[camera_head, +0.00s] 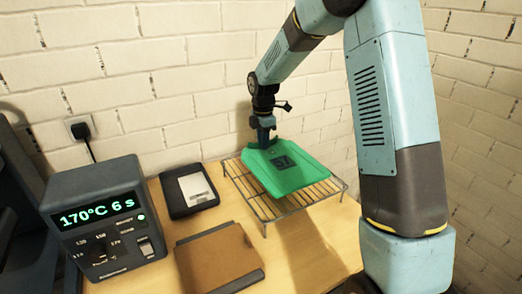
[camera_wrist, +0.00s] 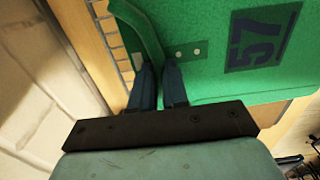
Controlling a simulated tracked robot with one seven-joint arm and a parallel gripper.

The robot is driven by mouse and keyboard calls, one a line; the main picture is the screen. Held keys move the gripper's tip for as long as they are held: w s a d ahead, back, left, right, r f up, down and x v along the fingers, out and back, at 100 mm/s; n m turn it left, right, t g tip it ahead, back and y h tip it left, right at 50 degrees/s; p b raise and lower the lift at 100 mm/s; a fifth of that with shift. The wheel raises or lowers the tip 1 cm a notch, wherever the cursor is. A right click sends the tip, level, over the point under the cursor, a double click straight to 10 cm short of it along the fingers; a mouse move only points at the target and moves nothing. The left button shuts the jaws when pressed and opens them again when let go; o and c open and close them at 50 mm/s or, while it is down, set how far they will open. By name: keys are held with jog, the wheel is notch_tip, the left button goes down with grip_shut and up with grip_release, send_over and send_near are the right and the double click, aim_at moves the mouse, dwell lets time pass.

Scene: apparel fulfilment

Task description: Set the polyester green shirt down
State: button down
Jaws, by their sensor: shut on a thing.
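The green shirt (camera_head: 288,166) is a flat folded piece with a dark square print. In the head view it is at or just above the wire rack (camera_head: 268,208); I cannot tell whether it touches. My gripper (camera_head: 264,143) is shut on the shirt's back left edge, pointing down. In the wrist view the shirt (camera_wrist: 205,65) fills the upper right, and its dark print reads 57. There my gripper (camera_wrist: 160,75) pinches a raised fold of the green cloth between its two fingers.
A control box (camera_head: 98,220) showing 170°C 6 s stands at left. A black device with a light plate (camera_head: 195,187) and a brown board (camera_head: 218,258) lie on the wooden table (camera_head: 308,262). A brick wall (camera_head: 150,75) is close behind the rack.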

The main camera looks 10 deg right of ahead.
jog(key=shift+w+f, duration=0.5)
jog(key=shift+f, duration=1.6)
jog(key=c, duration=1.1)
grip_release()
jog(key=shift+f, duration=0.1)
